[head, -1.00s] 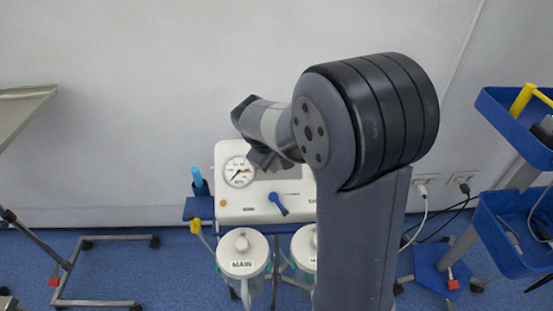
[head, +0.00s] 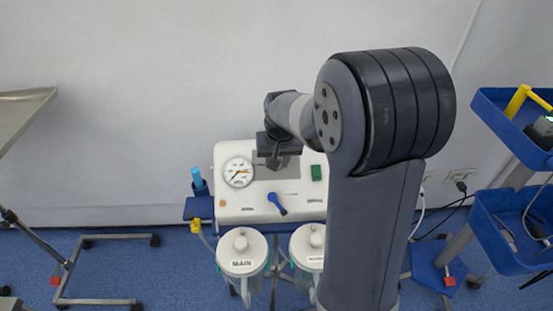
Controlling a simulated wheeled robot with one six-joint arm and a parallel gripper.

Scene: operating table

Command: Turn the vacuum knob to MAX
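The vacuum unit is a white box (head: 235,207) against the wall, with a round gauge (head: 238,172) at its upper left and a green switch (head: 316,172) at its upper right. A blue knob (head: 277,203) sits low on its front, its lever pointing down and to the right. The lettering around the knob is too small to read. My gripper (head: 276,162) is in front of the panel's upper part, above the blue knob in the picture and apart from it. Its fingers are small and dark, and I cannot tell their opening.
Two white-lidded canisters, one marked MAIN (head: 242,250) and another (head: 309,247), hang below the panel. A blue cart (head: 510,245) stands at the right. A metal table (head: 22,115) is at the left. A blue-topped item (head: 197,178) stands left of the panel.

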